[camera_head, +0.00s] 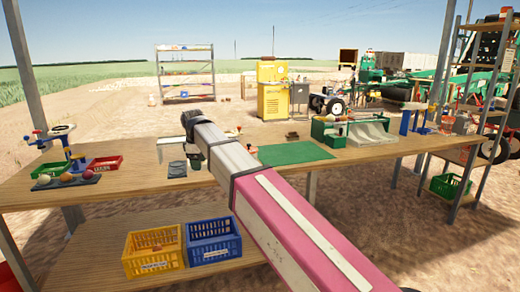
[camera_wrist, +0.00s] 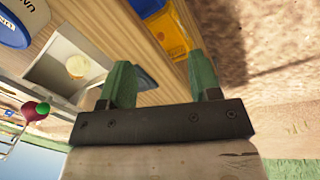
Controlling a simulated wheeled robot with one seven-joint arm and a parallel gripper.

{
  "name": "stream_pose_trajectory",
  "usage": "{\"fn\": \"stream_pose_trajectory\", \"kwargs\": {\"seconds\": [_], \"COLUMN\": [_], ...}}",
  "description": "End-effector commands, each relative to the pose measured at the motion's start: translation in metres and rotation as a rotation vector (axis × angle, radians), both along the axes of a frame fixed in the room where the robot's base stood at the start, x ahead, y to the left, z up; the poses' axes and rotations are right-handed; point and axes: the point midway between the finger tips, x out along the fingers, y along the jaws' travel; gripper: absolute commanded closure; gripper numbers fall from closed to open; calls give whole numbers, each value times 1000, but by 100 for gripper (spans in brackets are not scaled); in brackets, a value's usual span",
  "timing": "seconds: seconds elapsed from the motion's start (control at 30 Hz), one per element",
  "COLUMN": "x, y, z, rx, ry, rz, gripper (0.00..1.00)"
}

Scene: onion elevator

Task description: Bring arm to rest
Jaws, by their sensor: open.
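My gripper (camera_wrist: 163,78) shows in the wrist view as two green fingers spread apart, with nothing between them. Behind the fingers are wooden boards, a yellow crate (camera_wrist: 166,30) and bare ground. My pink and grey arm reaches from the lower right of the head view over the workbench (camera_head: 110,203). Its dark far end is above the middle of the bench. I cannot make out the fingers in the head view.
The bench holds a red tray (camera_head: 104,164), a dark pad (camera_head: 68,180) with several onions, a green mat (camera_head: 294,153) and a green machine (camera_head: 330,131). Yellow (camera_head: 153,252) and blue (camera_head: 212,242) crates stand on the lower shelf. A rack (camera_head: 480,100) stands at right.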

Motion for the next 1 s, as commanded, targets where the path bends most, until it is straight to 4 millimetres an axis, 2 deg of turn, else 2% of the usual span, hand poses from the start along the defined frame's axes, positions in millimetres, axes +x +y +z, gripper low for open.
{"fn": "stream_pose_trajectory", "kwargs": {"seconds": [0.17, 0.33, 0.5, 0.77, 1.0], "x": [6, 9, 1, -33, -83], "y": [-48, -118, -189, -292, -374], "z": [-46, -108, -169, -250, -311], "rx": [12, 29, 50, 80, 106], "ry": [18, 41, 63, 94, 120], "rz": [-135, -338, -560, -900, -1214], "gripper": [43, 43, 43, 43, 43]}}
